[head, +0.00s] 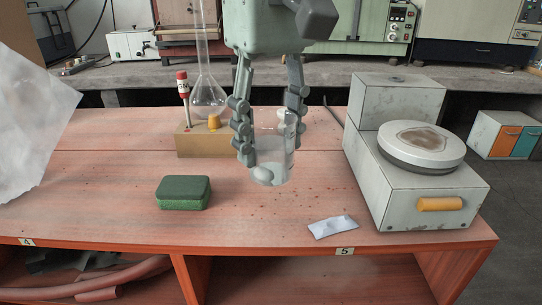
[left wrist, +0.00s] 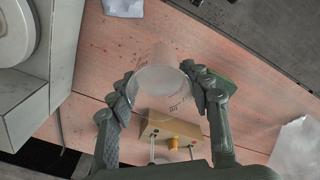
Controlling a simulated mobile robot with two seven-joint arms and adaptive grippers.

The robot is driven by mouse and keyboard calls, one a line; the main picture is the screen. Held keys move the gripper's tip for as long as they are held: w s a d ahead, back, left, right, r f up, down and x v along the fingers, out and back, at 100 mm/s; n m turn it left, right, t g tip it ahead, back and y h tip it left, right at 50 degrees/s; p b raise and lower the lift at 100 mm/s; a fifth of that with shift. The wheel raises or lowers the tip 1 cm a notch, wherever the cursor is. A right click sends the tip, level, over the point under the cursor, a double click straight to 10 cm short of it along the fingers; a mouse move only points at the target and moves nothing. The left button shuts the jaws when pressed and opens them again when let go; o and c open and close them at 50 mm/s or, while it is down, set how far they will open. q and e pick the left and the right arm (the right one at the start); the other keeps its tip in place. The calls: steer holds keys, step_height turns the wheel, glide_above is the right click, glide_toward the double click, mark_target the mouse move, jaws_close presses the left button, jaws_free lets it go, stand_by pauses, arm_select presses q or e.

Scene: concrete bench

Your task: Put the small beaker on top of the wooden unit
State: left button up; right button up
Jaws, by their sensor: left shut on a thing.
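The small clear beaker (head: 272,155) is upright between the fingers of my left gripper (head: 270,140), which is shut on it. In the left wrist view the beaker (left wrist: 162,82) shows its round rim between the two fingers (left wrist: 163,98). The beaker is over the reddish wooden unit (head: 265,215), which has a flat top and open shelves below. I cannot tell whether the beaker's base touches the top. A pale rounded shape shows at the beaker's lower left, unclear through the glass. My right gripper is not in view.
A tan stand (head: 203,145) with a tall glass flask (head: 208,95) is behind left. A grey device with a round plate (head: 425,200) stands right. Bare wood lies between.

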mark_target(271, 162)
arm_select(q)
steer(key=shift+w+f, duration=0.45)
steer(key=shift+w, duration=0.35)
step_height(271, 162, down, 4)
steer(key=shift+r, duration=0.1)
steer(key=shift+f, duration=0.25)
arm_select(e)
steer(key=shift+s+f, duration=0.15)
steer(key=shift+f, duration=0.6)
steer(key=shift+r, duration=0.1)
arm_select(q)
steer(key=o, duration=1.1)
steer(key=shift+o, duration=0.9)
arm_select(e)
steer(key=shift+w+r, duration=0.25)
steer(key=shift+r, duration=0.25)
